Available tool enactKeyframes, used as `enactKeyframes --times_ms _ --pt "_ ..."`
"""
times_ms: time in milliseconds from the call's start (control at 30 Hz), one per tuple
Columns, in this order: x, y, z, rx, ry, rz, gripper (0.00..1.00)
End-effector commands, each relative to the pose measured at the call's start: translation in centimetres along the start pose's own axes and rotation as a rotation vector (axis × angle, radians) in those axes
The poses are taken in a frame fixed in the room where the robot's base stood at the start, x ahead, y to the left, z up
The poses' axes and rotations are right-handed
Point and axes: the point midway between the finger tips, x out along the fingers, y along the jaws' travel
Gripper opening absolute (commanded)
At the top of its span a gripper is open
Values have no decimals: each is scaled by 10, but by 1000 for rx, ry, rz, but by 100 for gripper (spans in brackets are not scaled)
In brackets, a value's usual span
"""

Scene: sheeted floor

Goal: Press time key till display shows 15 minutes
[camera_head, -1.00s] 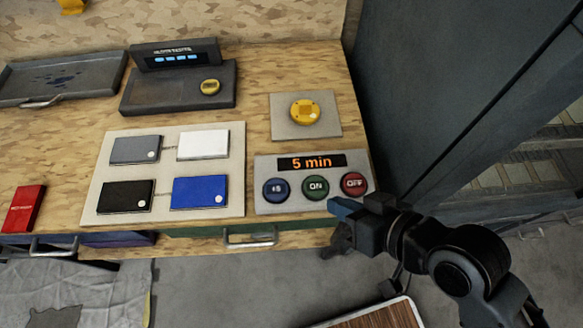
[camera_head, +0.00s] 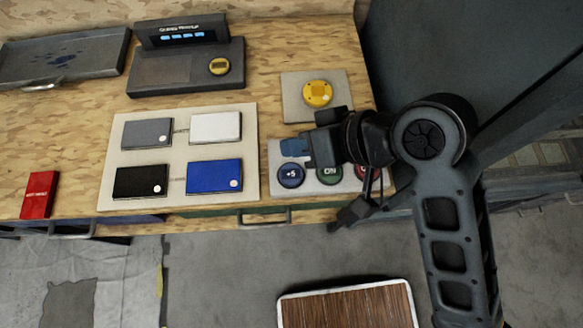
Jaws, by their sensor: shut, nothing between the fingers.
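The timer panel (camera_head: 278,156) is a pale plate near the bench's front right edge.
A yellow button (camera_head: 317,94) on a grey plate lies behind the panel. A board (camera_head: 160,158) with several coloured boxes lies to the left. A dark console (camera_head: 188,65) and tray (camera_head: 60,58) stand farther back. A dark cabinet (camera_head: 440,60) closes off the right.

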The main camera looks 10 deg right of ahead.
Motion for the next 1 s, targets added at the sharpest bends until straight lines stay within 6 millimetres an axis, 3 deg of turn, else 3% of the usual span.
enactKeyframes --times_ms 267,1000 --pt "6 4 4 0 0 1 0" --pt "58 43 42 1 1 1 0"
